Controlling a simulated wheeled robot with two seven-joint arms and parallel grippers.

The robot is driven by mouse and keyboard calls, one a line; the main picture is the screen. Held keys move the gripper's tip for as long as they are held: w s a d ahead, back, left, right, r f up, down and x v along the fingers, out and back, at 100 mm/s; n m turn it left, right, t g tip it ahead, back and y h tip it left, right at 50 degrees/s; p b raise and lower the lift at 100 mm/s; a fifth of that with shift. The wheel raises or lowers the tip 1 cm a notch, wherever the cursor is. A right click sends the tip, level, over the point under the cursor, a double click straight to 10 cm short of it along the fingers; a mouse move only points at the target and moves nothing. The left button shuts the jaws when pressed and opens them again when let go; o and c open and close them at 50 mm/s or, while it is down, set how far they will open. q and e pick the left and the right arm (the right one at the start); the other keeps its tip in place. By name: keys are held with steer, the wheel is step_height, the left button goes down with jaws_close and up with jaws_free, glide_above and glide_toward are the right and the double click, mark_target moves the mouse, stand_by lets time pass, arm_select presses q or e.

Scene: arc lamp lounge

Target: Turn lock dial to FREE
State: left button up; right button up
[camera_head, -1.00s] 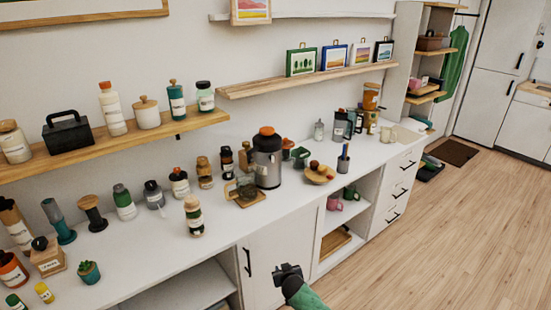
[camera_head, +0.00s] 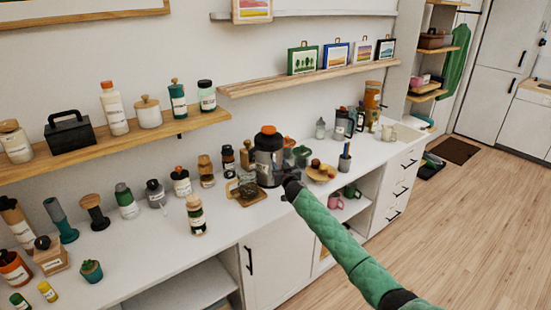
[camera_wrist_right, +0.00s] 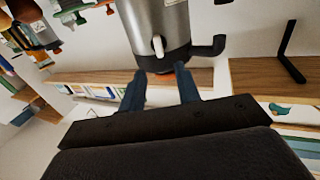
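The silver appliance (camera_head: 268,165) with a dark top and orange cap (camera_head: 268,131) stands on the white counter. In the right wrist view its steel body (camera_wrist_right: 160,18) appears upside down. A small pale knob-like piece (camera_wrist_right: 158,45) on its dark collar may be the lock dial; its setting is unreadable. A black spout or handle (camera_wrist_right: 209,47) sticks out beside it. My right gripper (camera_head: 290,178) is in front of the appliance at its lower right. Its two fingers (camera_wrist_right: 161,90) are apart with nothing held between them, short of the appliance. My left gripper is out of view.
A wooden board (camera_head: 250,198) with a glass vessel is left of the appliance. A wooden bowl (camera_head: 321,172) and pen cup (camera_head: 344,163) stand to its right. Bottles and jars line the left counter. A wooden shelf (camera_head: 300,80) with pictures hangs above.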

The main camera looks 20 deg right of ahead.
mark_target(275, 157)
steer(key=shift+w+r+p, duration=0.1)
steer(key=shift+w+p, duration=0.2)
steer(key=shift+w, duration=0.9)
steer(key=w, duration=0.3)
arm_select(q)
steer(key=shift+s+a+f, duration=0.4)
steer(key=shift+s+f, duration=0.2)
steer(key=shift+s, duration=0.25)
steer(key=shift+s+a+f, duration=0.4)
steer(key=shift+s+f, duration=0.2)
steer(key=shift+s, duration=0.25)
arm_select(e)
steer(key=shift+w, duration=0.8)
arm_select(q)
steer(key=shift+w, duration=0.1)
arm_select(e)
steer(key=c, duration=0.7)
